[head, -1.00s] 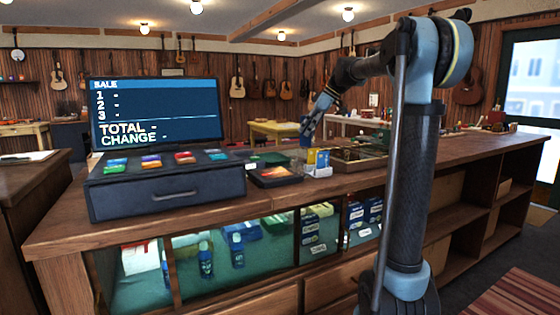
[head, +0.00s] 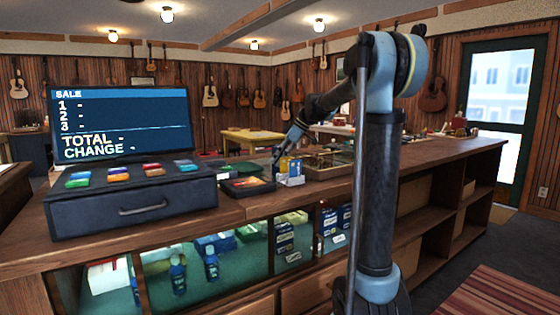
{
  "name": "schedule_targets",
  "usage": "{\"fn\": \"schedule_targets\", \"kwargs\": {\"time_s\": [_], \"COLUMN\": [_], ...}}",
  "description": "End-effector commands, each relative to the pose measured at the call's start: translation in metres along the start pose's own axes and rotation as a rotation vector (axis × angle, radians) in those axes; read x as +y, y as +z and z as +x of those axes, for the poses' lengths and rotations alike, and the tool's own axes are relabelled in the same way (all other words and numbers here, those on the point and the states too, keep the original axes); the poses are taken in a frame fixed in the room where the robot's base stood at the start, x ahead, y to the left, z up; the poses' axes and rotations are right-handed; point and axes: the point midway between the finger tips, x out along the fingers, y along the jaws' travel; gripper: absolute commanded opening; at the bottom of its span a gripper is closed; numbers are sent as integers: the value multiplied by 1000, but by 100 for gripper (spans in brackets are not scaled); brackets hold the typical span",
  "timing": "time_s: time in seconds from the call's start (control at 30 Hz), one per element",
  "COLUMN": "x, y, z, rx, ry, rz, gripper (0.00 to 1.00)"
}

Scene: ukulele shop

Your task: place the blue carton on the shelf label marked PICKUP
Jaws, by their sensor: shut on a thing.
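My gripper (head: 279,155) is small and far off, over the counter behind the card tray. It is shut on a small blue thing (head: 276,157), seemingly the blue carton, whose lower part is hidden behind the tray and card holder. Dark blue boxes with white labels stand behind the glass of the counter front (head: 330,220). Small white tags (head: 338,240) lie before them, too small to read. I cannot make out a label reading PICKUP.
A cash drawer (head: 135,205) with a screen (head: 120,123) stands on the left of the wooden counter (head: 235,214). A dark tray (head: 248,187), a white holder (head: 291,180) with yellow and blue cards, and a wooden case (head: 325,172) crowd the counter near my gripper. Open shelves (head: 468,195) are at right.

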Motion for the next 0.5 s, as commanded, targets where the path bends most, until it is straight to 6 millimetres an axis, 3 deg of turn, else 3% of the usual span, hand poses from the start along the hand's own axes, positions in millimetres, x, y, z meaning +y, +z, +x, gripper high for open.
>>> {"fn": "schedule_targets", "kwargs": {"time_s": [0.07,0.1,0.17,0.5], "x": [0,0,0,0], "y": [0,1,1,0], "z": [1,1,1,1], "rx": [0,0,0,0], "ry": [0,0,0,0], "rz": [0,0,0,0], "gripper": [44,75,89,91]}}
